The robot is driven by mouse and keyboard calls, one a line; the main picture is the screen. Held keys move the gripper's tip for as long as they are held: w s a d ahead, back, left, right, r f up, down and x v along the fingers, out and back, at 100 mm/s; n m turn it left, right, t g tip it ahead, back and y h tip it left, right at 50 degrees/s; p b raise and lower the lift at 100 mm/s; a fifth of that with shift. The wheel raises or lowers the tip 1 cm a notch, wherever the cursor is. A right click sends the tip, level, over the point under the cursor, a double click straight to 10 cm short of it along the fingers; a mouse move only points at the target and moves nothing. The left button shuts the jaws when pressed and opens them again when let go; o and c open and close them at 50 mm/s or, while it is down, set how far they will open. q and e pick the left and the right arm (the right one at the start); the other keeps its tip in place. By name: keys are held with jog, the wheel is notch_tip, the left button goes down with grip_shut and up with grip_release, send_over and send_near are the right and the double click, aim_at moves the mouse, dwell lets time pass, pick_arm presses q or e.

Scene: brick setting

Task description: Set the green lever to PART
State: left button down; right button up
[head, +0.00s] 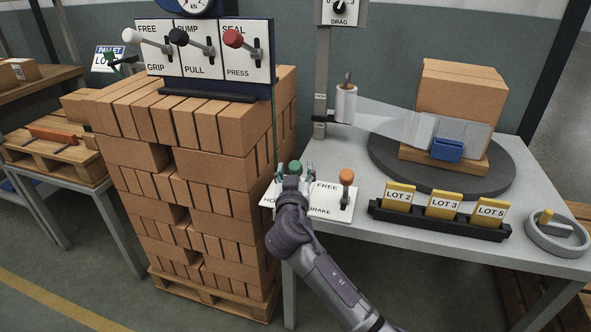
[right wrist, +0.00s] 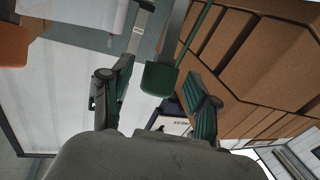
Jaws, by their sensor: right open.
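The green lever (head: 295,167) stands on a white plate (head: 328,203) at the table's front left corner. My right gripper (head: 294,175) is at this lever, with its arm coming up from below. In the right wrist view the green knob (right wrist: 159,79) lies between the two spread fingers (right wrist: 163,90), with space showing on both sides. The gripper is open and does not hold it. The arm covers part of the plate: only "HO" shows of the label at its lower left, and I cannot read PART.
An orange lever (head: 346,177), labelled FREE and BRAKE, stands right of the green one. A tall brick stack (head: 190,160) is close on the left, below a three-lever panel (head: 203,50). A lot-card rack (head: 440,220) and a turntable (head: 385,165) are to the right.

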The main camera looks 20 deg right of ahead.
jog(key=shift+w+d, duration=0.1)
jog(key=shift+w, duration=0.2)
grip_shut()
